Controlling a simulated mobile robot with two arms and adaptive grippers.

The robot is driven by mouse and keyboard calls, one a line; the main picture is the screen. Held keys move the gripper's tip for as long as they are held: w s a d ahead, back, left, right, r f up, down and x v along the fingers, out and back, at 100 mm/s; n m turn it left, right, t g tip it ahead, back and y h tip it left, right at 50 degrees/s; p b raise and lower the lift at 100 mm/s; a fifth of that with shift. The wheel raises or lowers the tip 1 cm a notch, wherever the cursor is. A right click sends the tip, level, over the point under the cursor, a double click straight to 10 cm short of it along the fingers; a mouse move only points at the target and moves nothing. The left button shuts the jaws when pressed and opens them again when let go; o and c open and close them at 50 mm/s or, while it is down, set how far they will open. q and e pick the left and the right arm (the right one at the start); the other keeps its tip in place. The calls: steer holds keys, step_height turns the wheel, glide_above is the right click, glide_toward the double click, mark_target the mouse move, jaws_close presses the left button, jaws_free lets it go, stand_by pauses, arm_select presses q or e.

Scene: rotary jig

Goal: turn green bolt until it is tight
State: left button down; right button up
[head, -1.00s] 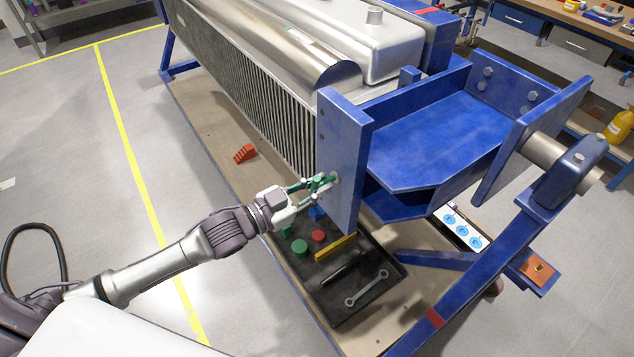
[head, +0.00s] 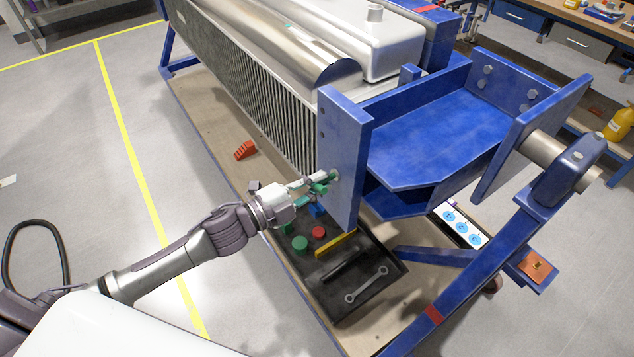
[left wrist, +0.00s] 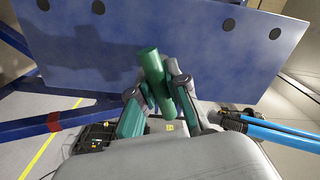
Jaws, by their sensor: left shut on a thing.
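The green bolt (left wrist: 154,72) shows in the left wrist view as a green cylinder in front of the blue plate (left wrist: 190,40). In the head view it is a small green piece (head: 320,189) at the left face of the blue end plate (head: 340,140). My left gripper (head: 318,186) is shut on the bolt; in the left wrist view its fingers (left wrist: 158,92) lie on either side of it. How deep the bolt sits in the plate is hidden. My right gripper is in neither view.
A black tray (head: 325,308) below the gripper holds a green cylinder (head: 300,243), a red cylinder (head: 319,232), a yellow bar (head: 337,245) and a wrench (head: 366,285). A red stepped block (head: 244,150) lies on the base board. The finned metal body stands close behind the gripper.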

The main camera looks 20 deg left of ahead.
arm_select(q)
steer(key=m, duration=0.5)
steer(key=shift+m+b, duration=0.3)
steer(key=shift+b, duration=0.1)
steer(key=m+b, duration=0.1)
steer(key=m, duration=0.3)
steer(key=shift+m, duration=0.3)
steer(key=shift+f, duration=0.1)
steer(key=c, duration=0.8)
jaws_free()
steer(key=v, duration=1.2)
